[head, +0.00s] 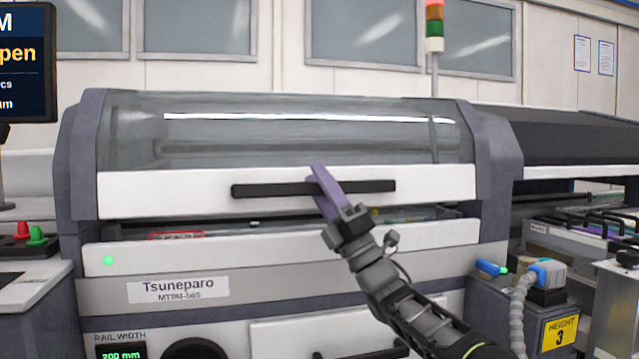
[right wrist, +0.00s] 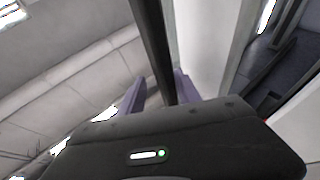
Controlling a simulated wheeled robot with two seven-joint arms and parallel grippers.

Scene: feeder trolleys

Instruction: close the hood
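The hood (head: 285,135) is a clear curved cover with a white front frame (head: 150,195) and a long black handle bar (head: 265,190). It is lowered most of the way, with a dark narrow gap (head: 225,222) between its frame and the white machine front below. My right gripper (head: 318,180) has purple fingers and is at the middle of the handle. In the right wrist view, the black bar (right wrist: 152,45) runs between the two fingers (right wrist: 160,90), with a small gap on the left finger's side; the gripper looks open around it. My left gripper is out of view.
A screen (head: 25,60) stands at the upper left, reading "pen" in part. Red and green buttons (head: 30,235) are at the left. A signal tower (head: 434,25) rises behind. A blue-and-white connector with a hose (head: 545,275) sits at the lower right.

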